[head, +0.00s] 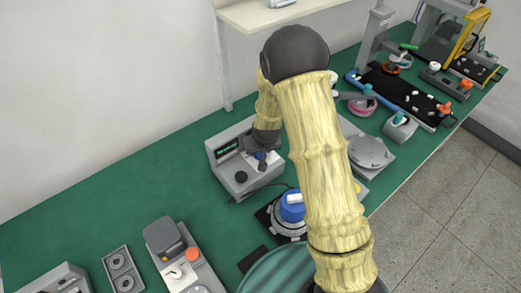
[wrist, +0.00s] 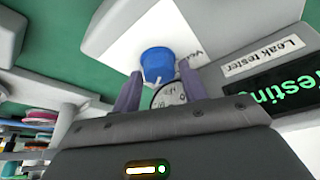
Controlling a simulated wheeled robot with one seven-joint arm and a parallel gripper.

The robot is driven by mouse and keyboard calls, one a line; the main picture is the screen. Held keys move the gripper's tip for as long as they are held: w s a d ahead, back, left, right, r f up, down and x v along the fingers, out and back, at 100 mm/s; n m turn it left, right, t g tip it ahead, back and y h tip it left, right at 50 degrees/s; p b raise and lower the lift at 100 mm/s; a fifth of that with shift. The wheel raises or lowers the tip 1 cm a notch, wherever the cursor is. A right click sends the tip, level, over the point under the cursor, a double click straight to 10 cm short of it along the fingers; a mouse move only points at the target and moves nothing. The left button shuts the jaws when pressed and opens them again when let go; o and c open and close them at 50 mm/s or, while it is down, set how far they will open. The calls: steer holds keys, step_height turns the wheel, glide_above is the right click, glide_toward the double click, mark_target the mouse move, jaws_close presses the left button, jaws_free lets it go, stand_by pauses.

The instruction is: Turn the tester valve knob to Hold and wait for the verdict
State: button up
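The leak tester (head: 228,178) is a grey box on the green bench. Its dark display (wrist: 275,88) shows green "Testing" in the wrist view. The valve knob (wrist: 157,62) is blue, on a white panel, with a small pale mark on its lower side. A label (wrist: 196,52) reading "Vent" is beside it; no Hold label can be read. My gripper (wrist: 160,72) has its two purple fingers on either side of the knob, with small gaps showing, so it looks open. In the head view my gripper (head: 262,158) is at the tester's front panel. A round gauge (wrist: 170,95) is partly hidden below the knob.
A blue-capped round part (head: 292,207) sits on a dark base in front of the tester. A grey device with an orange button (head: 192,254) stands front left. A round grey plate fixture (head: 368,152) is to the right. Bare green bench (head: 95,215) lies left.

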stand_by(0.3)
steer(key=v, duration=1.7)
steer(key=shift+r, duration=0.2)
steer(key=s+d+m+g, duration=0.1)
steer(key=s+d+g, duration=0.1)
steer(key=s+d, duration=0.8)
steer(key=s, duration=0.4)
steer(key=shift+d+r+m+h, duration=0.15)
steer(key=shift+r+m+h, duration=0.15)
stand_by(2.3)
